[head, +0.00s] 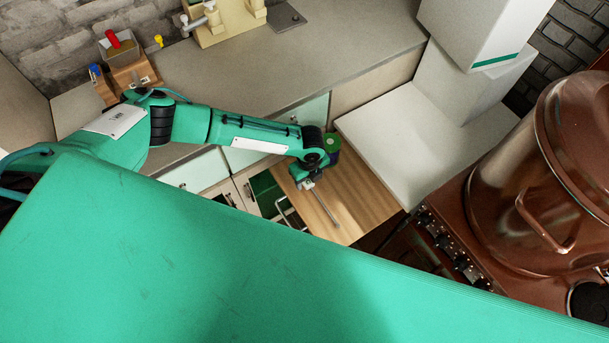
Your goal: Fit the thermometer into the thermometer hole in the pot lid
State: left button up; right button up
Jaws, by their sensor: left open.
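A thin grey rod (325,208), which looks like the thermometer, lies over the wooden board (365,195). My left gripper (307,185) is low over the board at the rod's upper-left end, with its jaws open. The picture is too small to show whether the jaws surround or touch the rod. A large copper-brown pot (510,195) stands on the stove at the right, cut off by the frame edge. Its top looks covered by a brown lid (585,115); I cannot make out a hole in it. My right gripper is not in view.
A dark blue and green round container (333,150) stands beside my left wrist. A white panel (410,140) borders the board. The brown stove (465,235) has knobs on its front. The grey counter (330,55) is mostly clear, with a beige machine (228,20) at the back.

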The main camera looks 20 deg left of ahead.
pick_arm(q)
jog(key=shift+f, duration=0.75)
jog(key=shift+c, duration=0.3)
jog(key=c, duration=1)
jog(key=shift+c, duration=0.2)
jog(key=shift+r, duration=0.15)
